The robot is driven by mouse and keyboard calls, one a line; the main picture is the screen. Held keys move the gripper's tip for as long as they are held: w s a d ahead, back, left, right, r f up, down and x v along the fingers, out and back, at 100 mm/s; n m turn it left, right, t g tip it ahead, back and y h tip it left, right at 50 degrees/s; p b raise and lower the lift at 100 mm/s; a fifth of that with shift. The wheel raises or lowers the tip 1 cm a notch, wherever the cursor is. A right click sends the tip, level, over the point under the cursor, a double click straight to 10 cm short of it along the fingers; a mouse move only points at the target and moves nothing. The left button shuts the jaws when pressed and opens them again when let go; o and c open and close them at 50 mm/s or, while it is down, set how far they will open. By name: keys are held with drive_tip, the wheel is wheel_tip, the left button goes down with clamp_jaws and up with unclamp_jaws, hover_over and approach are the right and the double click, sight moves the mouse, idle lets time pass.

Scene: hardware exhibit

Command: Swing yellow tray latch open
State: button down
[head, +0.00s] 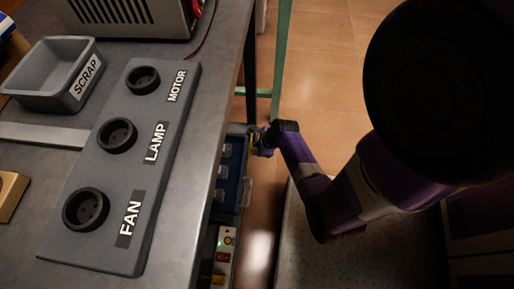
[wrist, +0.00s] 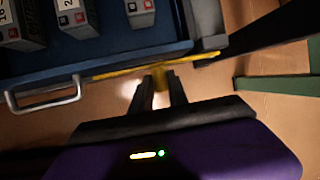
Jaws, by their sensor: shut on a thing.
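The yellow latch (wrist: 122,71) is a thin bar along the front edge of the blue tray (wrist: 100,62) in the wrist view. A yellow stub sticks out from it between my fingertips. My gripper (wrist: 160,84) is shut on that stub. The bar lies slightly slanted, close against the tray rim. In the head view, my gripper (head: 264,143) is at the far end of the blue tray (head: 246,165), below the bench edge. The latch is mostly hidden there by my gripper.
Grey numbered blocks (wrist: 77,17) stand in the tray. A metal handle (wrist: 45,97) is on the tray front at left. The grey bench (head: 205,130) with a socket panel (head: 130,215) overhangs the tray. A green frame leg (head: 280,60) stands beyond my gripper. Floor (head: 330,75) is clear beyond.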

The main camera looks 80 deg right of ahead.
drive_tip(key=shift+r, duration=0.15)
drive_tip(key=r+y+p, duration=0.1)
drive_tip(key=r+p, duration=0.1)
drive_tip(key=p, duration=0.1)
drive_tip(key=shift+w+d+y, duration=0.1)
drive_tip(key=shift+d+y, duration=0.25)
drive_tip(key=shift+y, duration=0.05)
drive_tip(key=d+r+m+y+p, duration=0.1)
drive_tip(key=d+r+y+p, duration=0.1)
drive_tip(key=d+r+y, duration=0.1)
drive_tip(key=shift+d+r, duration=0.65)
drive_tip(key=shift+d, duration=0.35)
drive_tip(key=c, duration=1.3)
unclamp_jaws()
drive_tip(key=shift+f, duration=0.1)
drive_tip(key=shift+a+y, duration=0.1)
drive_tip(key=shift+y, duration=0.2)
